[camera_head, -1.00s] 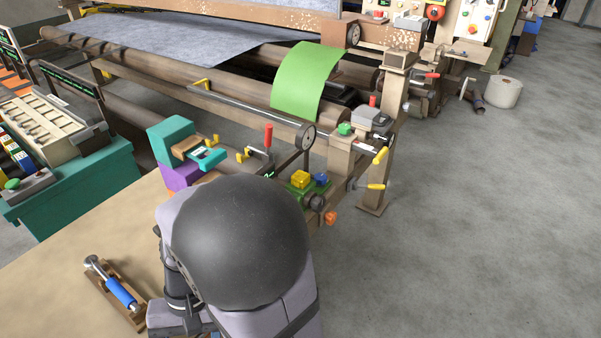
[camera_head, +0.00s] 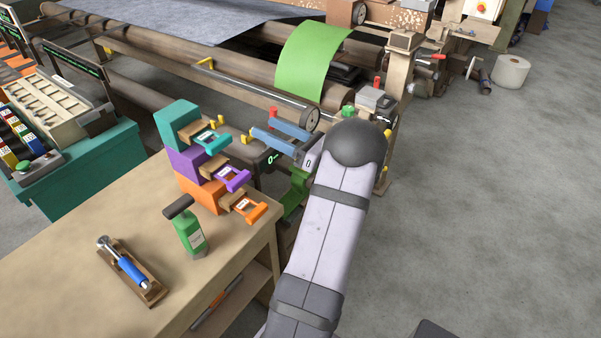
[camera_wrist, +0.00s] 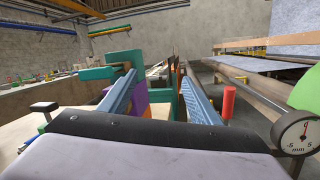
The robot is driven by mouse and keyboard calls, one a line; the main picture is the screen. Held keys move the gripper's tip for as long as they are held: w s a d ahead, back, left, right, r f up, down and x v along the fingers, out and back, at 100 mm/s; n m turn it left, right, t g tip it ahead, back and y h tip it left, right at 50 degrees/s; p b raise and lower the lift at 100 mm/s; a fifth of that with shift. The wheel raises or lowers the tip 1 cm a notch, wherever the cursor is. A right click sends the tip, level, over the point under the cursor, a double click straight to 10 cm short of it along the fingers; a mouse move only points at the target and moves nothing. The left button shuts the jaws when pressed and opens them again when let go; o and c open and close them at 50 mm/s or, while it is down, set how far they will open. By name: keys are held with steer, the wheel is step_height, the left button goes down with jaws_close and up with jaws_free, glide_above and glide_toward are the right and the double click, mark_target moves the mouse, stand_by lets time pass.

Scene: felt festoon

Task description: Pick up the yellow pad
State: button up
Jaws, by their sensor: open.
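I cannot make out the yellow pad in either view now. Part of a green fixture (camera_head: 297,188) shows beside my arm, and my arm covers the area just right of it. My gripper (camera_head: 264,127) is open, with its two blue fingers apart and pointing left near the roller machine. In the wrist view my gripper (camera_wrist: 158,72) has nothing held between its fingers.
Teal, purple and orange stacked bins (camera_head: 200,165) stand at the table's far edge. A dial gauge (camera_wrist: 293,132) is close at the right.

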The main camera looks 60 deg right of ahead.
steer(key=s+d+f+n+g+h+b, duration=0.1)
steer(key=s+d+f+g+b, duration=0.1)
steer(key=s+d+f+b, duration=0.45)
steer(key=s+d+f+g+h+b, duration=0.15)
steer(key=s+d+f, duration=0.25)
steer(key=d+f, duration=0.5)
steer(key=shift+w+a+f+p, duration=0.2)
steer(key=shift+w+a+f, duration=0.3)
steer(key=shift+w, duration=0.7)
steer(key=shift+w+a+f+p, duration=0.25)
steer(key=shift+w+f, duration=0.45)
steer(key=shift+w, duration=0.45)
steer(key=shift+w+a+f+p, duration=0.2)
steer(key=shift+w+a+f, duration=0.3)
steer(key=shift+w, duration=0.7)
steer(key=shift+d+f, duration=0.1)
steer(key=c, duration=1.1)
